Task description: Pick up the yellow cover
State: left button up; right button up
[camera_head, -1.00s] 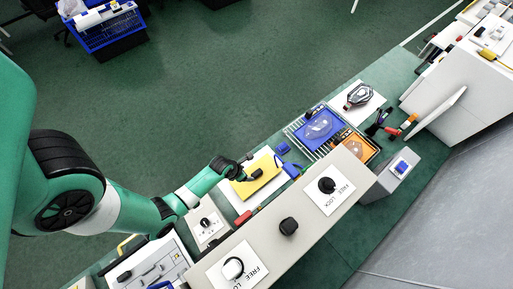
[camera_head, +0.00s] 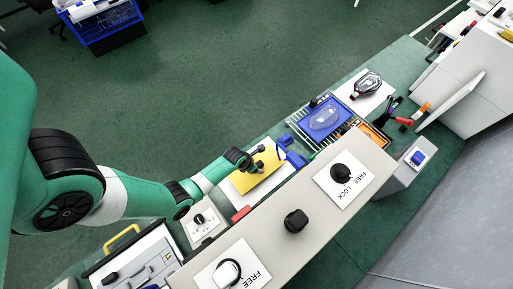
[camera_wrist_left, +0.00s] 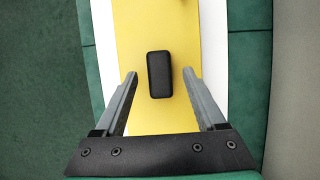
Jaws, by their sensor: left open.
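The yellow cover (camera_head: 262,172) lies on a white sheet on the bench in the head view. In the left wrist view the yellow cover (camera_wrist_left: 155,30) runs down the middle, with a black block-shaped handle (camera_wrist_left: 159,74) standing on it. My left gripper (camera_wrist_left: 160,74) is open above the cover, its two fingers on either side of the black handle with gaps to both. In the head view my left gripper (camera_head: 256,164) hides part of the cover. My right gripper does not show.
A blue tray (camera_head: 307,128) with a clear lamp part stands to the right, and an orange tray (camera_head: 374,138) beside it. A long grey panel with black knobs (camera_head: 294,221) runs in front. A lamp (camera_head: 367,84) lies farther back.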

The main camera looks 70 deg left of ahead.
aim_at(259, 163)
pick_arm(q)
grip_shut()
jog(key=shift+r, duration=0.1)
dwell(0.3)
jog(key=shift+r+p, duration=0.4)
jog(key=shift+r, duration=0.05)
notch_tip(259, 163, up, 3)
jog(key=shift+f+p, duration=0.1)
jog(key=shift+p, duration=0.95)
jog(key=s+d+r+p, duration=0.3)
jog(key=s+r+p, duration=0.1)
jog(key=s, duration=0.2)
jog(key=s+d+r+p, duration=0.3)
jog(key=s+r+p, duration=0.1)
jog(key=s+r, duration=0.1)
jog(key=shift+s+d, duration=0.25)
jog(key=shift+s, duration=0.5)
